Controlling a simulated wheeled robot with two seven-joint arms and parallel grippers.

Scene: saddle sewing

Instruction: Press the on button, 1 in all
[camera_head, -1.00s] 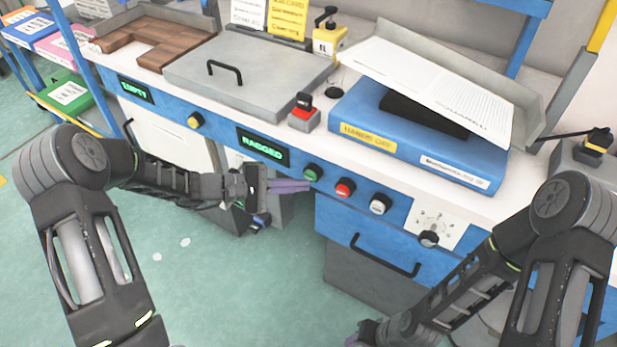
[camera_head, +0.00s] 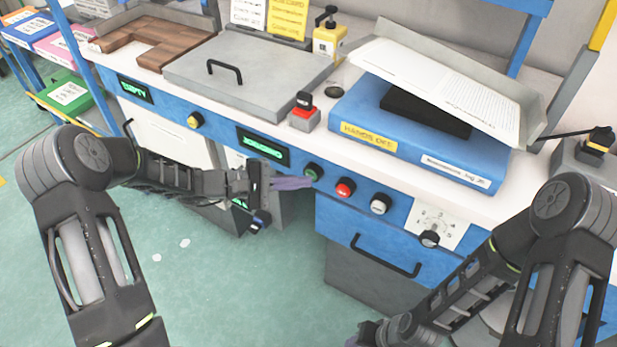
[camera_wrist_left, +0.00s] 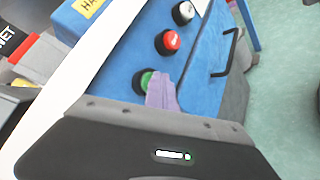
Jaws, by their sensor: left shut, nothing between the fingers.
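A green button (camera_head: 313,172) sits on the blue front panel of the bench, left of a red button (camera_head: 345,189) and a white button (camera_head: 380,203). No label marking it as on can be read. My left gripper (camera_head: 308,182) is shut and empty, its purple fingers pointing at the green button. In the left wrist view the fingertips (camera_wrist_left: 162,78) overlap the edge of the green button (camera_wrist_left: 143,80); I cannot tell whether they touch it. My right gripper (camera_head: 358,338) shows only partly at the bottom edge, its jaws unclear.
A green-lit display (camera_head: 263,147) is left of the buttons, with a yellow button (camera_head: 195,120) farther left. A dial (camera_head: 430,238) is to the right. A drawer handle (camera_head: 385,258) juts out below. A blue book-like block (camera_head: 420,150) and a grey lidded plate (camera_head: 250,75) lie on the bench.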

